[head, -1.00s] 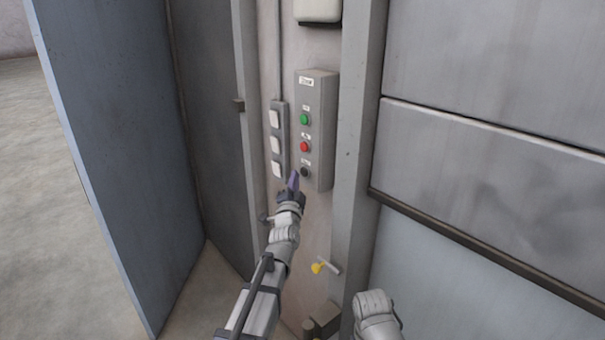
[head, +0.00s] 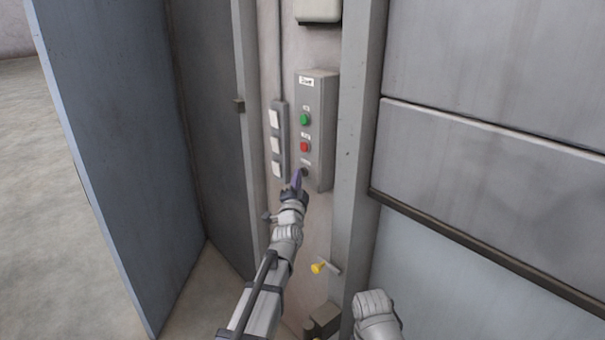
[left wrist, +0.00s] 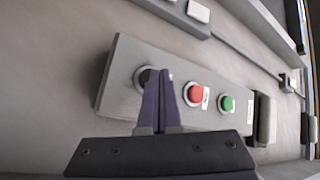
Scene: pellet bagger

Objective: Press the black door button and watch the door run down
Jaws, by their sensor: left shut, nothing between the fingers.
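The grey door control box (head: 318,130) is on the wall in the head view, with a green button (head: 305,119), a red button (head: 304,146) and the black button (head: 305,172) in a column. My left gripper (head: 297,179) is shut and empty, its purple fingertips at the black button and partly hiding it. In the left wrist view the fingertips (left wrist: 160,76) overlap the right part of the black button (left wrist: 145,76); I cannot tell whether they touch it. The sectional door (head: 490,160) is at the right, its dark bottom edge sloping across the view. My right gripper is out of view.
A narrow strip of white switches (head: 276,143) is just left of the box. A grey post (head: 355,150) stands between box and door. A yellow-knobbed lever (head: 318,268) sticks out below. A blue-grey panel (head: 110,150) stands at the left.

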